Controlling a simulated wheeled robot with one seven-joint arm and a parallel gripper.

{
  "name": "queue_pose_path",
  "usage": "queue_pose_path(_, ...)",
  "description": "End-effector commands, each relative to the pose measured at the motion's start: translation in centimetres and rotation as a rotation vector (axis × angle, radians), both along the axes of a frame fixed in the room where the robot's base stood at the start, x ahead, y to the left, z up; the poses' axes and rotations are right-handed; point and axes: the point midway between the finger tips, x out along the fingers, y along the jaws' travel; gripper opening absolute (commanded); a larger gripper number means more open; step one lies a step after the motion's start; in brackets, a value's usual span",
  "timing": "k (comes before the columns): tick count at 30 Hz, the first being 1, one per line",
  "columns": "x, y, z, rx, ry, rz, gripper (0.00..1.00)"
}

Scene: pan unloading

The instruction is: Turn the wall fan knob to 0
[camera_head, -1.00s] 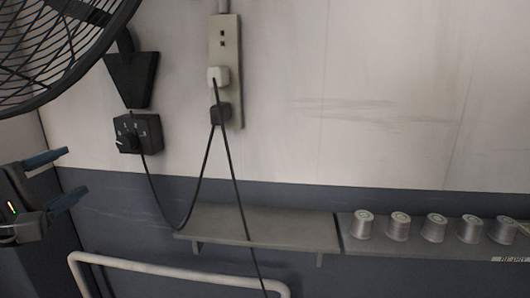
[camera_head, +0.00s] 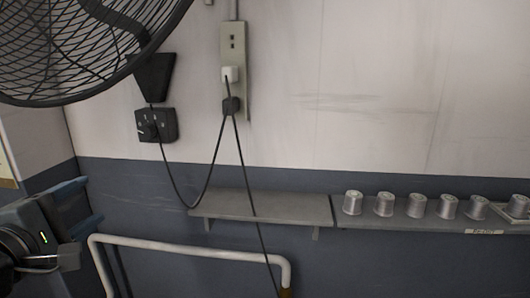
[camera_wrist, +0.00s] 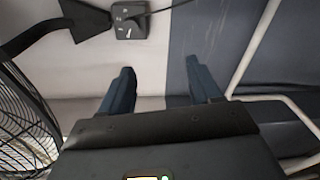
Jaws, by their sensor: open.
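The wall fan's black control box (camera_head: 166,125) is on the white wall below the fan's bracket, with a dark knob (camera_head: 148,131) on its front left. Small white marks show above the knob; I cannot read its setting. In the wrist view the box (camera_wrist: 140,22) is at the top, beyond my fingertips, with the knob (camera_wrist: 120,21) on it. My gripper (camera_head: 88,204) is at the left of the head view, below and left of the box. In the wrist view my gripper (camera_wrist: 160,75) has its two blue fingers apart, with nothing between them.
The black fan (camera_head: 80,45) hangs at upper left, its cage close to my arm. Cables run from the wall socket strip (camera_head: 234,60). A white rail (camera_head: 190,246) stands below. A shelf (camera_head: 275,207) and several metal cans (camera_head: 384,204) are to the right.

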Motion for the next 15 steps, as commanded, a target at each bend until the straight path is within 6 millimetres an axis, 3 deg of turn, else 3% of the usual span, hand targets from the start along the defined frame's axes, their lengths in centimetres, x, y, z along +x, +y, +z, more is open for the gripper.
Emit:
queue_pose_path(8, 0.4, -3.1, -7.6, 0.059, 0.104, 0.055, 0.63)
queue_pose_path(11, 0.2, -4.9, -11.2, 0.102, 0.159, 0.078, 0.63)
queue_pose_path(15, -0.8, -8.8, -17.7, 0.197, 0.257, 0.110, 0.63)
